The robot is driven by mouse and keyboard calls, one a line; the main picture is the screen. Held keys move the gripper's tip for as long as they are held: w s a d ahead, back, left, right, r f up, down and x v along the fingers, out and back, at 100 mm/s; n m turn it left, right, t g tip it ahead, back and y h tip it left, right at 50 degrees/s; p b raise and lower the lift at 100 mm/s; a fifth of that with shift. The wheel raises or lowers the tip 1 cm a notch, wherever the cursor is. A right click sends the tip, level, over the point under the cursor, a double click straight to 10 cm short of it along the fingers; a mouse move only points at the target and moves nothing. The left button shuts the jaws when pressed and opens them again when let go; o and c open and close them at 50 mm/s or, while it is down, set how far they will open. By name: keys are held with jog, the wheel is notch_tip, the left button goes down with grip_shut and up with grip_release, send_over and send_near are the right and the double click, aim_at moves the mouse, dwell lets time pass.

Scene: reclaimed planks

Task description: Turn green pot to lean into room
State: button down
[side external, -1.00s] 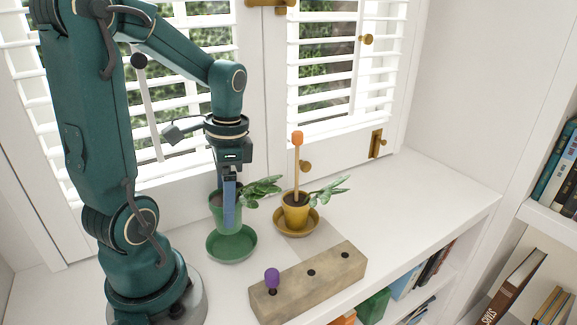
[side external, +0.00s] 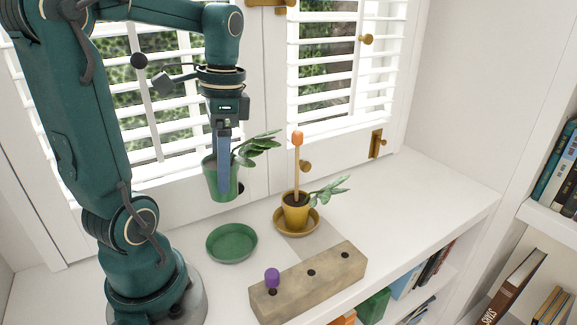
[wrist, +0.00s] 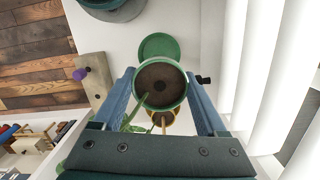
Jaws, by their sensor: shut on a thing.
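The green pot (side external: 211,182) holds dark soil and a leafy plant that leans to the right in the side view. My gripper (side external: 224,190) is shut on the green pot, with blue fingers on either side of it. The pot hangs upright in the air, above and apart from its green saucer (side external: 231,243), which stands empty on the white sill. In the wrist view the green pot (wrist: 160,84) sits between the fingers, with the green saucer (wrist: 159,46) beyond it. The plant's leaves are partly hidden there.
A yellow pot (side external: 295,212) with a plant and an orange-topped stick (side external: 297,160) stands in a yellow saucer to the right. A wooden block (side external: 308,283) with holes and a purple-knobbed peg (side external: 272,278) lies in front. Window shutters (side external: 160,120) stand close behind.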

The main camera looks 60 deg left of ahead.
dwell(0.3)
jog(key=shift+w+a+f, duration=0.15)
jog(key=shift+w+a, duration=0.05)
jog(key=shift+w, duration=0.1)
jog(key=f, duration=0.2)
jog(key=w+f, duration=0.1)
jog(key=shift+a+f+m, duration=0.3)
jog(key=shift+a+m, duration=0.05)
jog(key=shift+m, duration=0.45)
jog(key=f, duration=0.2)
jog(key=s+f, duration=0.1)
jog(key=f, duration=0.1)
jog(key=d+f, duration=0.1)
jog(key=shift+s+f, duration=0.35)
jog(key=shift+f, duration=1.35)
